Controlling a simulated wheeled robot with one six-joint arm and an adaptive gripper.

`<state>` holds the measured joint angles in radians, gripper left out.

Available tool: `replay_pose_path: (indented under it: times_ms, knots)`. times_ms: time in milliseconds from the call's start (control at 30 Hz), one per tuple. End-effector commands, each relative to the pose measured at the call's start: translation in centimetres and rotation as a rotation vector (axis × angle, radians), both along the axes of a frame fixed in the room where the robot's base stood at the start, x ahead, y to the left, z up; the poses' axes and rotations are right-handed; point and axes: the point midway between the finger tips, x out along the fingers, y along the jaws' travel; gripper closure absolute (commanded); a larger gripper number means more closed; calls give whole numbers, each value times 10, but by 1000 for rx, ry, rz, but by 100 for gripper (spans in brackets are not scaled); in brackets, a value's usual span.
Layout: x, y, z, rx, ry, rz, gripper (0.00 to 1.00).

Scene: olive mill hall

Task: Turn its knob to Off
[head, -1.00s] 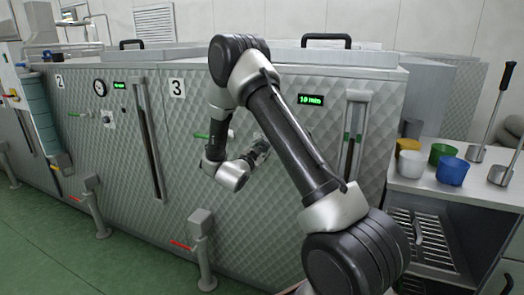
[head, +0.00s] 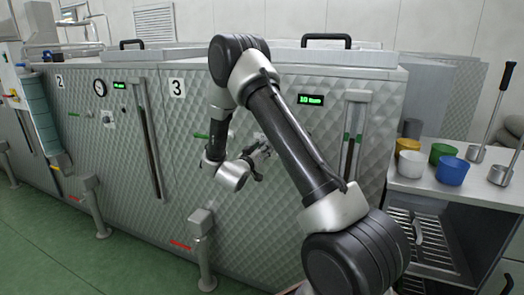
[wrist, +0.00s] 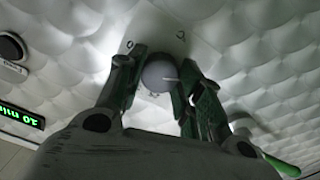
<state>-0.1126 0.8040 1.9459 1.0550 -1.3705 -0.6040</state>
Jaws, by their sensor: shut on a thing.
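In the wrist view a round grey knob (wrist: 158,76) with a pale pointer line sits on a plain plate on a quilted metal panel. Small marks stand on the plate beyond it, too small to read surely. My gripper (wrist: 160,82) has its green-padded fingers on either side of the knob, shut on it. In the head view my gripper (head: 258,158) is at the front of machine 3 (head: 176,150), and the arm and gripper hide the knob there.
A lit green display (head: 311,100) is at the upper right of machine 3 and also shows in the wrist view (wrist: 20,117). A green handle (wrist: 283,166) is near my gripper. Cups, including a blue one (head: 452,171), stand on a counter at right.

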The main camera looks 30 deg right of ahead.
Motion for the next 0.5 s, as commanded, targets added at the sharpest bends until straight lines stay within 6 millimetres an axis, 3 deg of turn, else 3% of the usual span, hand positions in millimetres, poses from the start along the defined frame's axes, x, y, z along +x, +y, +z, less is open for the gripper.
replay_pose_path:
  times_ms: [500]
  knots:
    - [-1,1,-2,-46,67,1,88]
